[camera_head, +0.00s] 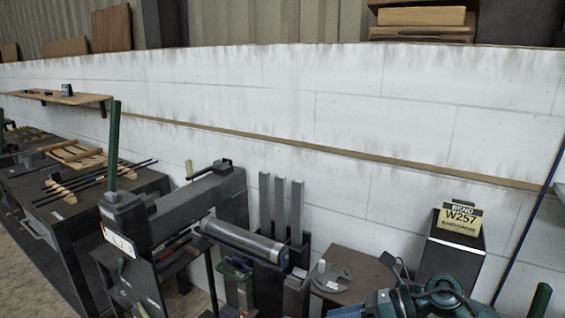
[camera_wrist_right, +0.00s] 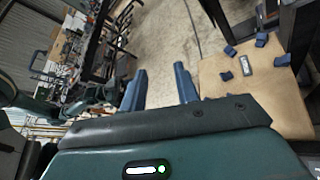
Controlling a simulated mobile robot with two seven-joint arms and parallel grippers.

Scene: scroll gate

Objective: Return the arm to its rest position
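My right arm (camera_head: 435,298) shows as teal links at the bottom right edge in the head view, in front of a small dark table. Its gripper is not clear there. In the right wrist view my right gripper (camera_wrist_right: 161,88) has its two blue fingers apart, with nothing between them. The fingers point out over open floor. My left gripper is not seen in the head view.
A dark machine with a grey roller (camera_head: 245,241) stands at lower centre. A black cabinet (camera_head: 452,262) carries a BEND W257 sign (camera_head: 458,219). Rods lie on the left bench (camera_head: 88,203). A wooden board (camera_wrist_right: 285,100) with blue blocks is right in the wrist view; floor (camera_wrist_right: 165,40) is clear ahead.

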